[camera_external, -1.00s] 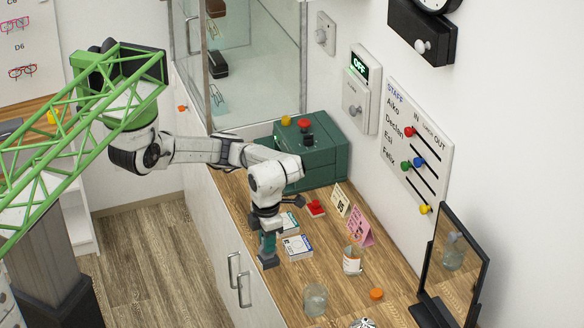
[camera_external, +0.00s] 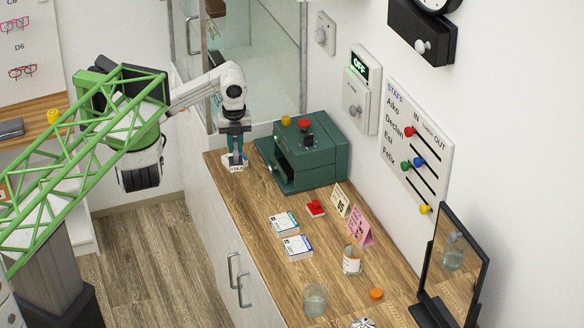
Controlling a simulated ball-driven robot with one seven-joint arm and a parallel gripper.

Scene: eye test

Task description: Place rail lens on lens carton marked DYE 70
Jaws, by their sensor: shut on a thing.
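My gripper (camera_external: 236,160) points down at the far left corner of the counter, left of the green machine. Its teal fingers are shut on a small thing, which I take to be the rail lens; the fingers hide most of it. A small white piece with dark marking (camera_external: 236,168) shows right at the fingertips, low over the counter. Two flat white lens cartons lie on the counter well in front of the gripper: one (camera_external: 284,224) farther back, one (camera_external: 298,248) nearer. Their print is too small to read, so I cannot tell which is DYE 70.
The green machine (camera_external: 315,160) has a dark opening facing the gripper. A red object (camera_external: 315,208), standing cards (camera_external: 360,228), a labelled cup (camera_external: 352,260), a glass (camera_external: 315,299), an orange cap (camera_external: 376,294) and a mirror (camera_external: 452,265) stand rightward. The counter (camera_external: 240,205) is bare between gripper and cartons.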

